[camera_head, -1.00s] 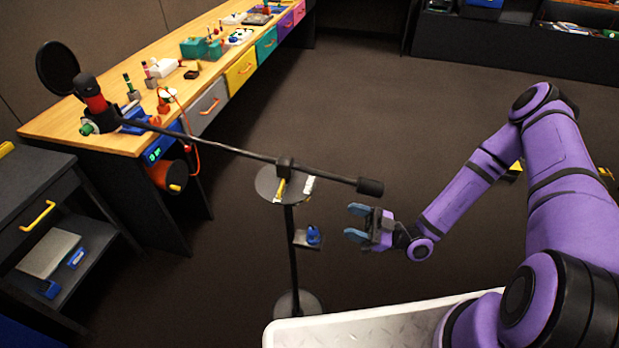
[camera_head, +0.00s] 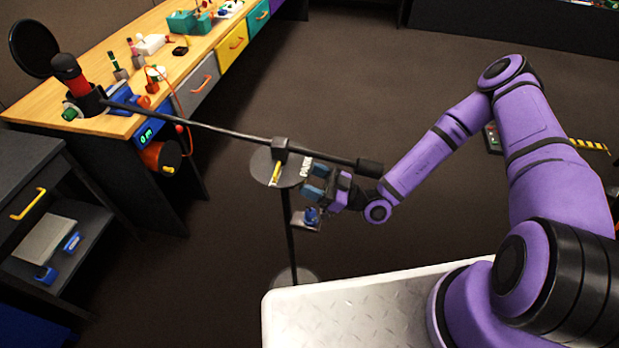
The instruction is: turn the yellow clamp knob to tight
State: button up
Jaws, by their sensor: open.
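The yellow clamp knob (camera_head: 275,174) is a small yellow bar at the black clamp on top of the boom stand (camera_head: 287,230), over a round grey disc (camera_head: 260,166). It is partly hidden under the clamp, and I cannot tell which way it is set. My gripper (camera_head: 314,181) has blue fingertips and is open, with nothing seen between them. It is just right of the disc's edge, apart from the yellow knob, with its fingers pointing left. It overlaps a white label reading "PARK" in this view.
The long black boom (camera_head: 210,125) runs from the microphone (camera_head: 72,77) at the workbench to a counterweight (camera_head: 369,168) close above my gripper. Open floor lies behind.

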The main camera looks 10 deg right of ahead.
jog(key=shift+w+a+r, duration=0.1)
jog(key=shift+a+r, duration=0.05)
jog(key=shift+a, duration=0.15)
jog(key=c, duration=0.9)
jog(key=n+g, duration=0.1)
jog(key=n, duration=0.2)
jog(key=n+g, duration=0.2)
jog(key=n, duration=0.2)
jog(key=shift+w, duration=0.1)
jog(key=shift+c, duration=0.2)
jog(key=o, duration=0.9)
jog(key=shift+o, duration=0.2)
